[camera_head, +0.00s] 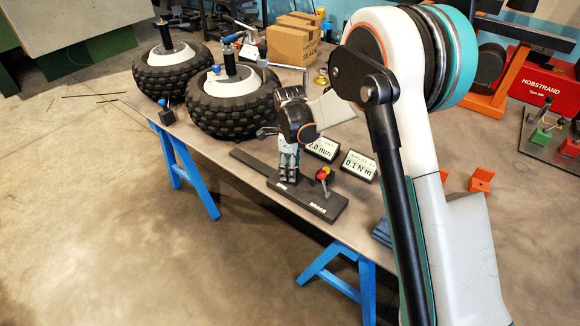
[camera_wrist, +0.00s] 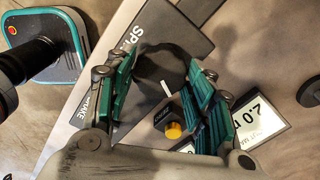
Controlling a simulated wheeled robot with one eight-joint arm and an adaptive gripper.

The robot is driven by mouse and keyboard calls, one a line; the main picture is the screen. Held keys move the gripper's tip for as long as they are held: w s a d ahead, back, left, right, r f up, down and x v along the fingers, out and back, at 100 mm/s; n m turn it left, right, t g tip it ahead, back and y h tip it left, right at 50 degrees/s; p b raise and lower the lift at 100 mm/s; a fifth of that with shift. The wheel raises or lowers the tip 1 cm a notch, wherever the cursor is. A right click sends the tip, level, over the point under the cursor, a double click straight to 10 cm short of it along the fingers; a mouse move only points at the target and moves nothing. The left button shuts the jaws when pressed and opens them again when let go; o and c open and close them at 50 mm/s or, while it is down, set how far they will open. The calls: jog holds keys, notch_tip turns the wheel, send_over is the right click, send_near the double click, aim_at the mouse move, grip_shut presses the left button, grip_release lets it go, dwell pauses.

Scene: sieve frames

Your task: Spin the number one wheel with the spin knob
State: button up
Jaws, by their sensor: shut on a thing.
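Two chunky black tyred wheels stand on the bench in the head view, one at the far left (camera_head: 172,76) and one nearer the middle (camera_head: 235,108). No number is readable on either. A dark control board (camera_head: 320,206) lies on the bench; the wrist view shows its SPIN lettering (camera_wrist: 128,38). The black round spin knob (camera_wrist: 160,62), with a white pointer line, sits between my green fingers in the wrist view. My gripper (camera_wrist: 161,75) is shut on it, pointing down at the board. In the head view my gripper (camera_head: 289,168) hides the knob.
Two displays reading 2.0 mm (camera_head: 322,149) and 0.1 N m (camera_head: 358,166) sit just behind. Cardboard boxes (camera_head: 292,42) stand farther back. The bench's front edge is near the board.

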jog(key=m, duration=0.4)
jog(key=shift+m, duration=0.3)
jog(key=m, duration=0.4)
jog(key=shift+m, duration=0.4)
jog(key=o, duration=1.1)
jog(key=shift+c, duration=0.2)
notch_tip(320, 180, up, 12)
